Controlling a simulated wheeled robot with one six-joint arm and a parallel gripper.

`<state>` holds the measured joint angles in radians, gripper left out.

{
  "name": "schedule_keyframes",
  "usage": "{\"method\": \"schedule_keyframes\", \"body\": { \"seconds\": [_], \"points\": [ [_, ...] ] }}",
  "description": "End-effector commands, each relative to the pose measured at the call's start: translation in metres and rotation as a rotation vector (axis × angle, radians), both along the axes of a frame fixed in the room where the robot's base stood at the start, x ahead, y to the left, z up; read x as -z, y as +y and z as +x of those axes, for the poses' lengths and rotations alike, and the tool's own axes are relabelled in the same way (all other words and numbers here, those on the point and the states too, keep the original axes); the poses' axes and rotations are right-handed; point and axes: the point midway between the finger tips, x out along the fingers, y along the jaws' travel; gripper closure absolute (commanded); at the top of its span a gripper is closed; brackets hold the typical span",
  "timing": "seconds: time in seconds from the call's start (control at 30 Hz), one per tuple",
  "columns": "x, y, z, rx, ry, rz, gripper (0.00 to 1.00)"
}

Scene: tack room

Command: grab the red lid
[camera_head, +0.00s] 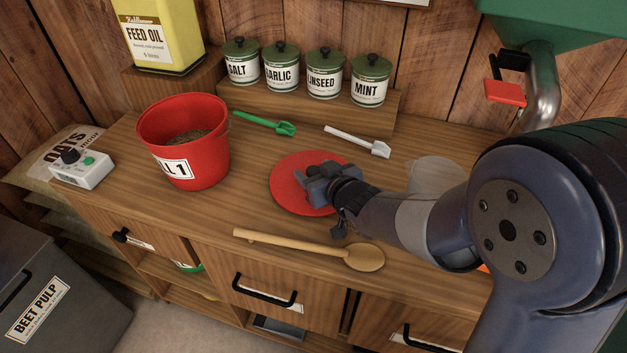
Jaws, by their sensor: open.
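The red lid (291,187) is a flat red disc lying on the wooden counter, right of the red bucket. My gripper (323,181) is over the right part of the lid, and its jaws are open. The gripper hides the lid's middle and part of its right side. I cannot tell whether the fingers touch the lid or whether a knob is between them.
The red bucket (184,141) stands to the left. A wooden spoon (310,249) lies in front of the lid. A green scoop (266,124) and a white scoop (357,141) lie behind it. Several labelled canisters (323,76) stand on a rear step.

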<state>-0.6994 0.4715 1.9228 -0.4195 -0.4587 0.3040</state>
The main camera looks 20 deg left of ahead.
Motion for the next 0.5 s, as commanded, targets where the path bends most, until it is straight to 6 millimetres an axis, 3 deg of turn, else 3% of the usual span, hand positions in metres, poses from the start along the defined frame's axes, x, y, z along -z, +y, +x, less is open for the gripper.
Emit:
{"method": "schedule_keyframes", "body": {
  "seconds": [0.13, 0.5],
  "points": [
    [-0.0002, -0.0002, -0.0001, 0.0, 0.0, 0.0, 0.46],
    [-0.0003, -0.0005, -0.0002, 0.0, 0.0, 0.0, 0.76]
  ]
}}
